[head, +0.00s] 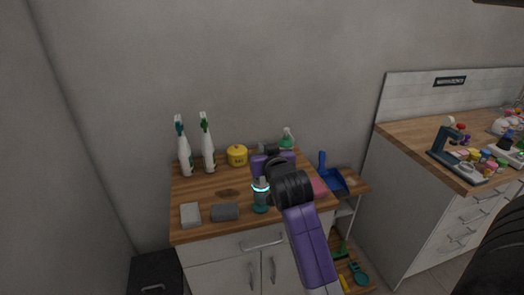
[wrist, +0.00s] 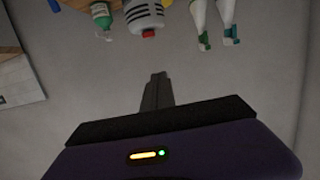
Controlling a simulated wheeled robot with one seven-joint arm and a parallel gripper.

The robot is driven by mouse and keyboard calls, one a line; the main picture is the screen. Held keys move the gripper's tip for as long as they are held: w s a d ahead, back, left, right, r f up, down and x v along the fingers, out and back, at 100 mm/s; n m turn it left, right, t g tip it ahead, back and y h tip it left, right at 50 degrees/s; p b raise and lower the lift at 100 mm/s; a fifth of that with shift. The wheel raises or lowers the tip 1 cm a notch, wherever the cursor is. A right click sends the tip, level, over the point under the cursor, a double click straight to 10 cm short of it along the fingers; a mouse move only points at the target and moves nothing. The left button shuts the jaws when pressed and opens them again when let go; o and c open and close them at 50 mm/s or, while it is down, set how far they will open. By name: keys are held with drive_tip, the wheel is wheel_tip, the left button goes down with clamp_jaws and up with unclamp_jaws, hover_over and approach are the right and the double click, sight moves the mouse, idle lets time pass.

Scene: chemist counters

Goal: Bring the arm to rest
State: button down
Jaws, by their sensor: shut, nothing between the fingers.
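My arm reaches in purple and black over the wooden-topped counter (head: 205,187) in the head view. The purple hand of my gripper (head: 270,149) is above the back part of this counter, and the arm hides part of it. In the wrist view my gripper (wrist: 158,76) shows its dark fingers together, with nothing between them. The fingers stand out against the plain grey wall (wrist: 215,85).
Two white spray bottles (head: 185,150) (head: 208,148), a yellow pot (head: 237,155), a green-topped bottle (head: 287,139) and grey blocks (head: 225,212) stand on the counter. A blue dustpan (head: 330,175) is right of it. Another counter (head: 405,130) holds a microscope (head: 445,140).

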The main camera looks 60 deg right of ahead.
drive_tip(key=r+v, duration=0.1)
drive_tip(key=v, duration=0.5)
drive_tip(key=shift+b, duration=0.4)
drive_tip(key=shift+r, duration=0.2)
wheel_tip(320, 180, up, 4)
drive_tip(key=w+t+h, duration=0.1)
drive_tip(key=t, duration=0.1)
drive_tip(key=s+a+f+n+t+y, duration=0.2)
drive_tip(key=a+f+n+t+y, duration=0.15)
drive_tip(key=a, duration=0.75)
drive_tip(key=s+a+f+n+t+y, duration=0.1)
drive_tip(key=a+f+n+t+y, duration=0.3)
drive_tip(key=a, duration=0.7)
drive_tip(key=s+a+f+n+g+y, duration=0.1)
drive_tip(key=s+a+f+g+y, duration=0.1)
drive_tip(key=s+a+f, duration=0.4)
drive_tip(key=s+a+f+n+g+y+b, duration=0.1)
drive_tip(key=s+a+f+n+g+y, duration=0.1)
drive_tip(key=s+a+f, duration=0.4)
drive_tip(key=s+a+y, duration=0.1)
drive_tip(key=s+a, duration=0.2)
drive_tip(key=s, duration=0.3)
drive_tip(key=shift+y, duration=0.35)
